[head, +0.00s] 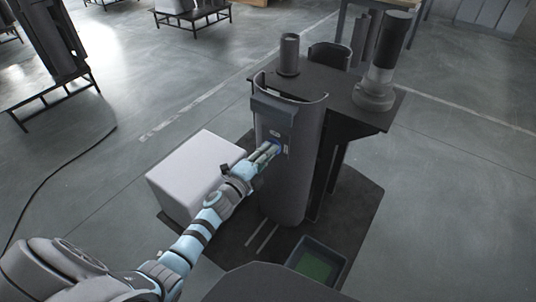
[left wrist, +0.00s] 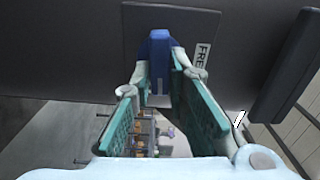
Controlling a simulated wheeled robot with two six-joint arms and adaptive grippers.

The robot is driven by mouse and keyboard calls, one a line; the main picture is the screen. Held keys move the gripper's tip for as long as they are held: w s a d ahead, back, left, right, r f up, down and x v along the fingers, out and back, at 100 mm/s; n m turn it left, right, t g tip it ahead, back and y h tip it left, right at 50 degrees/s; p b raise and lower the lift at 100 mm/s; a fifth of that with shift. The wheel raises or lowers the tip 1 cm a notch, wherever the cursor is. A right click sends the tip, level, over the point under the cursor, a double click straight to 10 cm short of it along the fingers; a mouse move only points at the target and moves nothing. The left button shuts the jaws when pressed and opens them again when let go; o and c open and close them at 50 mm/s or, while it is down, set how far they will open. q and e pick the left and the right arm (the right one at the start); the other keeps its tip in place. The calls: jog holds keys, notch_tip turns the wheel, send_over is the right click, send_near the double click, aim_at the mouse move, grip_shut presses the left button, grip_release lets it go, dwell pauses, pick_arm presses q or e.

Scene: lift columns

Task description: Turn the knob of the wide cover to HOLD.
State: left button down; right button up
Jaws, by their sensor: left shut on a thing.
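The wide cover (head: 307,150) is a tall dark curved shell standing upright at the front of a dark table. A dark ledge (head: 272,109) juts from its upper front, above a small panel with a blue knob (head: 277,147). My left gripper (head: 268,153) reaches the panel from the left and is shut on the knob. In the left wrist view the blue knob (left wrist: 159,45) stands between the two teal-padded fingers (left wrist: 160,75). A white label (left wrist: 200,57) beside it begins "FRE"; the rest is hidden. I cannot read HOLD. My right gripper is not in view.
A white box (head: 190,170) stands left of the cover, close to my left arm. A green-bottomed tray (head: 318,262) lies in front. The table (head: 340,92) bears a short dark cylinder (head: 289,57) and a taller column (head: 380,75). Floor at right is clear.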

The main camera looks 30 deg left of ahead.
pick_arm(q)
jog(key=shift+f+m, duration=0.1)
jog(key=shift+m, duration=0.5)
jog(key=c, duration=1.6)
grip_release()
jog(key=shift+o, duration=0.2)
jog(key=s+a, duration=0.1)
jog(key=s, duration=1.1)
jog(key=shift+a, duration=0.35)
